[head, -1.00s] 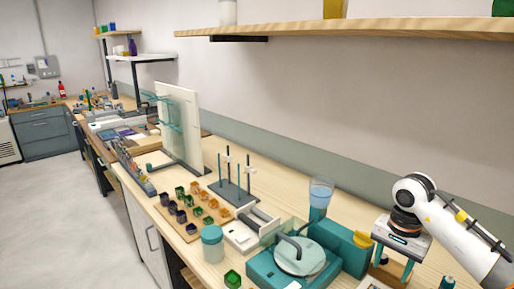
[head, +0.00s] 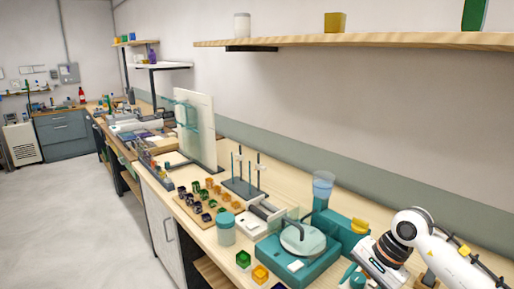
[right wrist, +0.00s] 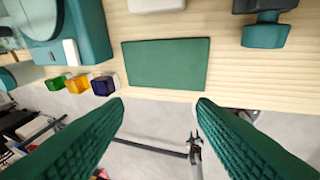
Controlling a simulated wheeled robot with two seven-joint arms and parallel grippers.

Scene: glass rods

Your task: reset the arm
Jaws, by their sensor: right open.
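My right arm comes in from the right in the head view. Its gripper (head: 352,277) is tilted toward the lower left, near the bench's front side, and is partly cut off by the bottom edge. In the right wrist view, the green fingers of this gripper (right wrist: 160,104) stand wide apart with nothing between them. Beyond the fingertips lie the bench's front edge and a flat dark green mat (right wrist: 166,64). My left gripper is not in view. A dark stand with thin upright rods (head: 243,187) stands on the bench left of the arm.
A teal machine with a round lid (head: 302,240) stands left of my right gripper. Small green (right wrist: 56,83), orange (right wrist: 77,84) and purple (right wrist: 103,87) cubes sit near the bench edge. A lidded teal jar (head: 226,232) stands farther left. A wooden shelf (head: 370,40) hangs above. Open floor lies in front.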

